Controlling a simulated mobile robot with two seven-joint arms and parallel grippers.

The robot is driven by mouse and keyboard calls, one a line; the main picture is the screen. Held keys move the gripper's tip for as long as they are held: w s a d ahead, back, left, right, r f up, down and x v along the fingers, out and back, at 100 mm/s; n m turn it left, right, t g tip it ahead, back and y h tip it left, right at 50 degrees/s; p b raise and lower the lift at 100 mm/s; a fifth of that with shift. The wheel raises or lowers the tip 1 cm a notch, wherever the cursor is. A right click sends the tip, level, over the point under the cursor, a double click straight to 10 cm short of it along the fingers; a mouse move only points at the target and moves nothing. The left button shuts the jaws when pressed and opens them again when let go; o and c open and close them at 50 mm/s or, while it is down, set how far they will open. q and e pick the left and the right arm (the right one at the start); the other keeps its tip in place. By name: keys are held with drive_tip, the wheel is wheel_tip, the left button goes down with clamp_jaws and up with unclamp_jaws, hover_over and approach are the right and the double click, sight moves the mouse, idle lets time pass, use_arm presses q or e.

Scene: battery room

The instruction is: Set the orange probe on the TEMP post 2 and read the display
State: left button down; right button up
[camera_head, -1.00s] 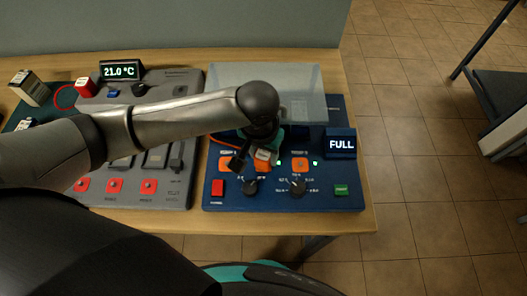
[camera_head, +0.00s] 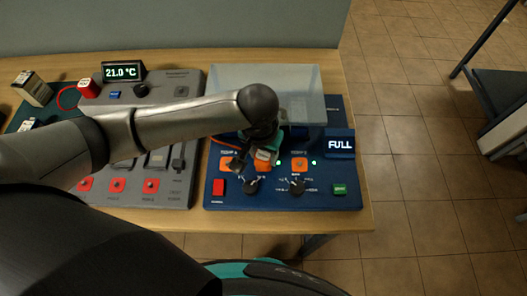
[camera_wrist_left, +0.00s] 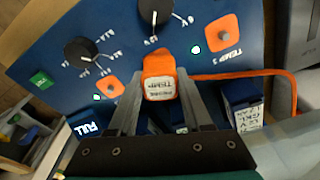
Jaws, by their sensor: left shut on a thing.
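My left gripper (camera_head: 251,161) is shut on the orange probe (camera_head: 265,157), which has a white label on top. The left wrist view shows the probe (camera_wrist_left: 159,84) between the two fingers (camera_wrist_left: 158,98), over the blue panel (camera_head: 215,203). An orange cable runs from it to the right there. The right orange post pad (camera_head: 299,164), TEMP post 2 by its place, stands apart from the probe, to its right; it also shows in the left wrist view (camera_wrist_left: 110,88). The other pad (camera_wrist_left: 222,32) is marked TEMP. A display (camera_head: 341,145) reads FULL. My right gripper is not in view.
A grey panel (camera_head: 183,190) stands left of the blue one, with a display (camera_head: 123,72) reading 21.0 °C. A clear cover (camera_head: 300,88) rises behind the blue panel. Dark knobs (camera_head: 297,187) and a green button (camera_head: 339,189) are near its front. A labelled box (camera_wrist_left: 245,108) is close by.

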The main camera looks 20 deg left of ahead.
sight(261, 159)
use_arm(q)
drive_tip(key=shift+f, duration=0.6)
drive_tip(key=c, duration=0.6)
unclamp_jaws()
drive_tip(key=r+p, duration=0.3)
drive_tip(key=p, duration=0.1)
drive_tip(key=s+r+p, duration=0.1)
drive_tip(key=r+p, duration=0.3)
drive_tip(key=p, duration=0.1)
drive_tip(key=r+p, duration=0.4)
drive_tip(key=p, duration=0.1)
drive_tip(key=shift+s, duration=0.2)
idle(0.5)
